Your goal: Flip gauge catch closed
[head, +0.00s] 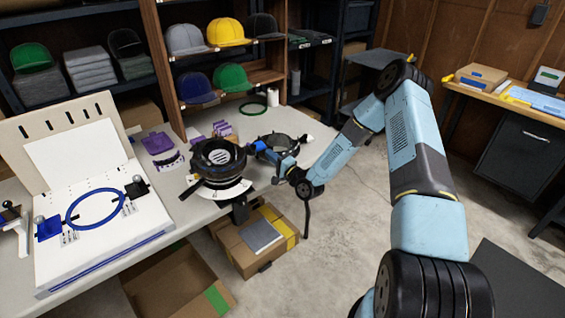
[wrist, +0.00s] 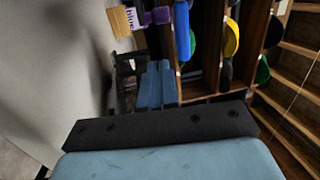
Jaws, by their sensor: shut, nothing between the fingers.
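A black round cap gauge (head: 218,155) with a white scale plate stands at the front edge of the bench.
A white hooping board (head: 98,215) with a blue ring (head: 93,207) lies on the left of the bench. Purple pieces (head: 158,143) and small boxes lie behind the gauge. Shelves of caps (head: 228,32) stand behind. A cardboard box (head: 245,250) sits below the bench edge.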

